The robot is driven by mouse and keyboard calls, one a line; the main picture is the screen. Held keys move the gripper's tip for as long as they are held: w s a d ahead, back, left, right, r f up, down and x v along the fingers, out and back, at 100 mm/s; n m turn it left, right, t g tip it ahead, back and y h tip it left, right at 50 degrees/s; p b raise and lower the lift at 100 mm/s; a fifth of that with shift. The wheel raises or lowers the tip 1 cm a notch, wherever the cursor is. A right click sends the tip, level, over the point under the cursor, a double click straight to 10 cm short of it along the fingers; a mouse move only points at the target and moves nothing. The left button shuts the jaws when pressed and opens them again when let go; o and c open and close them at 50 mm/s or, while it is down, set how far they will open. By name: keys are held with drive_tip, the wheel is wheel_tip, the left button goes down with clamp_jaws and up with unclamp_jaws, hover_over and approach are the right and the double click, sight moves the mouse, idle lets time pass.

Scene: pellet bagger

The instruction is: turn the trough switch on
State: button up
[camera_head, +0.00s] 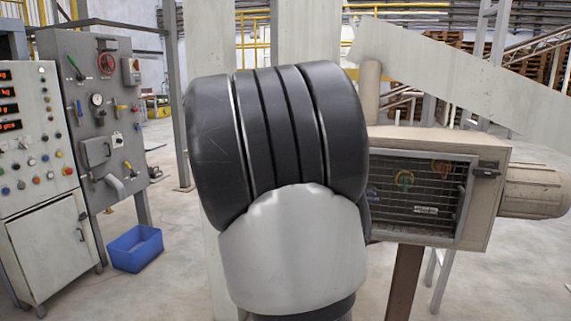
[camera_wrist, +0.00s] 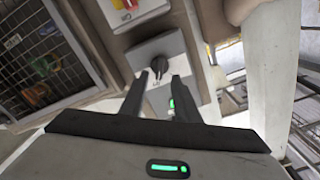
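In the wrist view, a black rotary knob (camera_wrist: 159,65) sits on a light grey switch box (camera_wrist: 170,47) on the side of a beige housing. I take it to be the trough switch, but no readable label confirms this. My gripper (camera_wrist: 160,76) is open, its two black fingers apart and pointing at the box. The fingertips are just below the knob in the picture, and nothing is held between them. Whether they touch the knob cannot be told. A small green part (camera_wrist: 171,103) shows between the fingers. The head view hides the switch and gripper behind my arm.
A red and yellow switch (camera_wrist: 124,6) is above the grey box. A mesh-fronted compartment (camera_wrist: 40,62) is left of it; it also shows in the head view (camera_head: 418,195). Control cabinets (camera_head: 40,180) and a blue bin (camera_head: 135,248) stand at left. Floor between is clear.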

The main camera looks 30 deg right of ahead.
drive_tip(key=p+v, duration=0.1)
drive_tip(key=v, duration=1.1)
drive_tip(key=shift+s+a, duration=0.15)
drive_tip(key=shift+a, duration=0.05)
